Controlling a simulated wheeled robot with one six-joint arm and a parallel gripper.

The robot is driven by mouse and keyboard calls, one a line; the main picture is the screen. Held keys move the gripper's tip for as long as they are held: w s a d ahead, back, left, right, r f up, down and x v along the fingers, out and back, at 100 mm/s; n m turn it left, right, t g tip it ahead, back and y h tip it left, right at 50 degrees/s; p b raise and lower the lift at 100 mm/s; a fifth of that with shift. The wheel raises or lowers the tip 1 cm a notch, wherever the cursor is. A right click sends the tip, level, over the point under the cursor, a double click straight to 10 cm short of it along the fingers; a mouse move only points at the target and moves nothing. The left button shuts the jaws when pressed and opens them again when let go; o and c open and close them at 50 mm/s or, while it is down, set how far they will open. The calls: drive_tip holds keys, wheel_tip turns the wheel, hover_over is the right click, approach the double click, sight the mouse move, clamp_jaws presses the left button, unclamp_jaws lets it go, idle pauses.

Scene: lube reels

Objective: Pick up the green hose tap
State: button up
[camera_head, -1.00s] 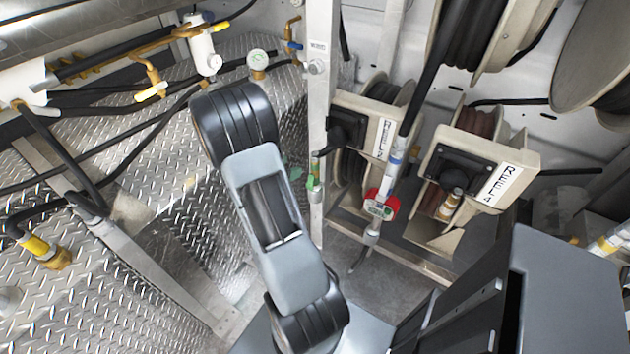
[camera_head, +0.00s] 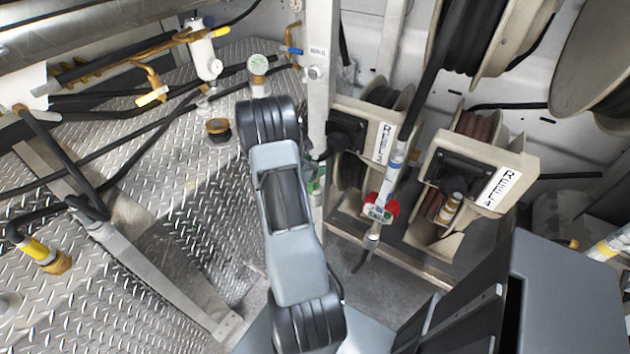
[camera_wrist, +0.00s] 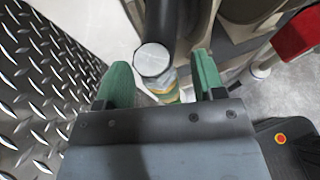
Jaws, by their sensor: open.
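The green hose tap (camera_head: 315,186) shows in the head view as a small green patch beside the pale upright post, partly hidden by my arm. In the wrist view a hose end with a round silver cap (camera_wrist: 153,59) and green and yellow bands below it (camera_wrist: 168,90) shows between the fingers. My gripper (camera_wrist: 160,62) has two green fingers standing apart, one on each side of this piece. I see no clear contact with it. In the head view my gripper is mostly hidden behind my arm.
A red hose tap (camera_head: 379,209) hangs to the right, below the reel labelled REEL 3 (camera_head: 385,143). Another labelled reel (camera_head: 500,186) stands further right. The metal post (camera_head: 318,80) is close to my arm.

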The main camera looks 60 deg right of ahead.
drive_tip(key=shift+s+d+f, duration=0.1)
drive_tip(key=shift+d, duration=0.2)
clamp_jaws()
idle(0.5)
